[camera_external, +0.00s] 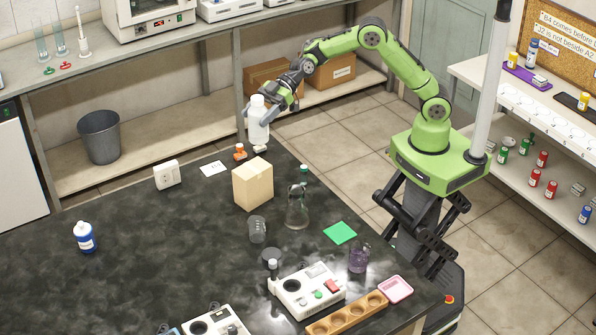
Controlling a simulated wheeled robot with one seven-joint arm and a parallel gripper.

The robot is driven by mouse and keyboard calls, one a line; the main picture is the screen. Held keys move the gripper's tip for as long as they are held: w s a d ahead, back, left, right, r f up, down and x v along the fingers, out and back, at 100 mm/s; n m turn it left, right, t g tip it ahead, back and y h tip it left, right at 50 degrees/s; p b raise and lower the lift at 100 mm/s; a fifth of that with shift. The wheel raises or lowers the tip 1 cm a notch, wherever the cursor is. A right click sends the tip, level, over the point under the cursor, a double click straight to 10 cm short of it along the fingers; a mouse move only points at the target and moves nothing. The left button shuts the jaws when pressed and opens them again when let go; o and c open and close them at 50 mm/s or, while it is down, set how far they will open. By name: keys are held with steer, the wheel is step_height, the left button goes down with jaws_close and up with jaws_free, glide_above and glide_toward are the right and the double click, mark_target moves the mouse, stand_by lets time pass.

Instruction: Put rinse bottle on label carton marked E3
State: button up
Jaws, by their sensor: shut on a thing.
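A white bottle (258,126), which looks like the rinse bottle, is held upright in my gripper (270,103) near the far edge of the dark bench. My gripper is shut on its upper part, and the fingers partly hide it. A tan carton (253,185) stands on the bench, nearer the camera than the bottle and below it in the picture. It looks closed, with a bare top. No E3 mark can be read on it, so I cannot tell if it is the label carton.
A small orange-capped item (240,152) and a white card (213,169) lie near the far edge. A glass flask (297,207) and a small beaker (257,229) stand close to the carton. A blue-and-white bottle (85,238) stands at left, with clear bench around it.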

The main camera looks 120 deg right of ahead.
mark_target(260, 140)
step_height(260, 140, down, 9)
steer(key=shift+d+f, duration=0.1)
steer(key=shift+f, duration=0.1)
steer(key=shift+f+b, duration=0.15)
steer(key=shift+b, duration=0.3)
steer(key=o, duration=1.3)
